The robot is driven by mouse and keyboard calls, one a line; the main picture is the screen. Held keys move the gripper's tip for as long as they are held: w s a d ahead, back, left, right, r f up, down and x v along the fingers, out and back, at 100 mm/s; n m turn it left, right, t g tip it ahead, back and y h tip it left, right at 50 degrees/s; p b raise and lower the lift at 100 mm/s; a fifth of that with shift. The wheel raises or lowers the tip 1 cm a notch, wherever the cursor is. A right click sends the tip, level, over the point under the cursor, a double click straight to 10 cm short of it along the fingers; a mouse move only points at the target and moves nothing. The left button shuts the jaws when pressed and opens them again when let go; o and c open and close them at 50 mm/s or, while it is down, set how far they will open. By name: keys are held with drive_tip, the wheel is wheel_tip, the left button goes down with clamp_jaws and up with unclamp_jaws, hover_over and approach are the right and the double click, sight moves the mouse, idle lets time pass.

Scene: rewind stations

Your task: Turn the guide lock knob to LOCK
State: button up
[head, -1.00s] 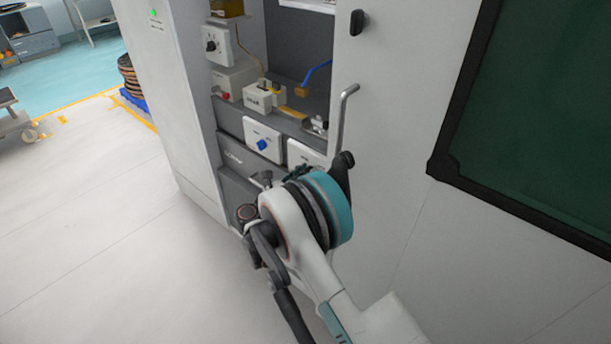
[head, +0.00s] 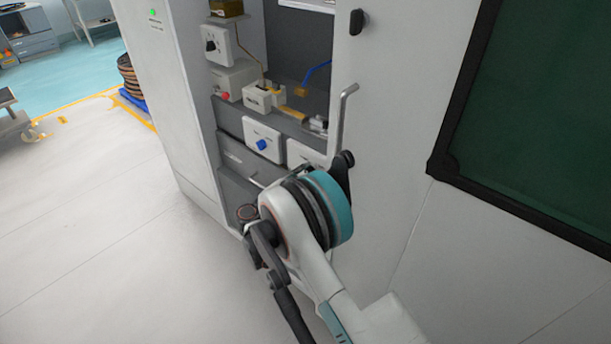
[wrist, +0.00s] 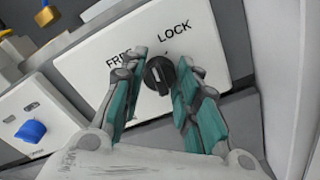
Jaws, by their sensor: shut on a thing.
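The guide lock knob (wrist: 159,76) is black with a pale pointer line and sits on a white plate (wrist: 215,40) marked FREE at left and LOCK at right. Its pointer stands between the two words, pointing up in the wrist view. My gripper (wrist: 163,62) has its teal-padded fingers on either side of the knob and is shut on it. In the head view the plate (head: 303,152) shows only partly above my arm. The knob and my fingers are hidden there behind my wrist.
A white plate with a blue knob (head: 262,145) is just left; the blue knob also shows in the wrist view (wrist: 31,130). A bent grey handle (head: 346,105) rises close right of my wrist. The cabinet's side panel (head: 400,120) is at right. Open floor lies left.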

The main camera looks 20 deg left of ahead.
drive_tip(key=shift+f+m, duration=0.1)
drive_tip(key=shift+m, duration=3.6)
drive_tip(key=o, duration=1.1)
drive_tip(key=shift+c, duration=0.2)
drive_tip(key=v, duration=1.2)
drive_tip(key=shift+f, duration=0.1)
